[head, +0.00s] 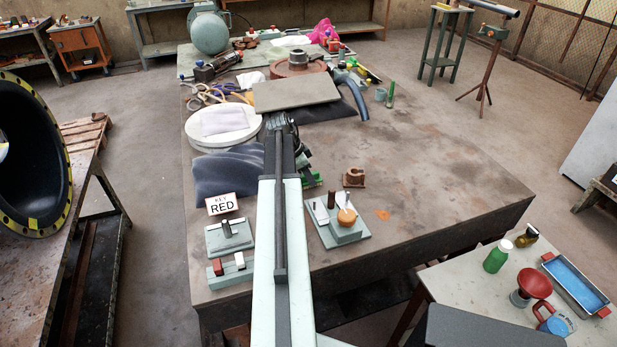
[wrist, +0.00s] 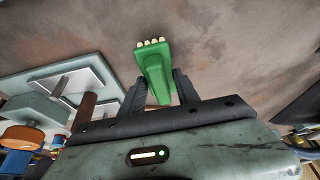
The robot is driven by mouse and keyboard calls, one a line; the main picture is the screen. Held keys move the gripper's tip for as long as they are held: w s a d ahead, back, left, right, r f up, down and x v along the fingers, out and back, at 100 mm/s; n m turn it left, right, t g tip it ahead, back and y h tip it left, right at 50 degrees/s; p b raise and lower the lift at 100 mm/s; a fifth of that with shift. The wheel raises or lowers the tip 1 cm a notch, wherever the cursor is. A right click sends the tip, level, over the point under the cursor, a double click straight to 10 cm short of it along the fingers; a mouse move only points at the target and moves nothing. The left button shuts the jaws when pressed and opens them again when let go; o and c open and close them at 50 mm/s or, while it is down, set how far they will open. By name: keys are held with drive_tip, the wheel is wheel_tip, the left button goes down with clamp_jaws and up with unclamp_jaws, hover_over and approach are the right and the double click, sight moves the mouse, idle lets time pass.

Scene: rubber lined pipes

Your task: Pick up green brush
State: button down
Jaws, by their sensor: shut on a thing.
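The green brush (wrist: 153,65) sits between the two dark fingers of my gripper (wrist: 158,88) in the wrist view. The gripper is shut on it. The brush's pale bristle tufts point away from the gripper, toward the brown table top. In the head view, a small green part of the brush (head: 312,181) shows to the right of my arm, and the arm hides most of the gripper. I cannot tell whether the brush touches the table.
The large worktable (head: 440,180) is clear on its right side. A grey-green fixture with an orange knob (head: 346,217) and a brown clamp piece (head: 354,178) stand right of my arm.

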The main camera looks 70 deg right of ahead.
wheel_tip(320, 180, up, 10)
drive_tip(key=p, duration=0.9)
drive_tip(key=shift+f, duration=0.15)
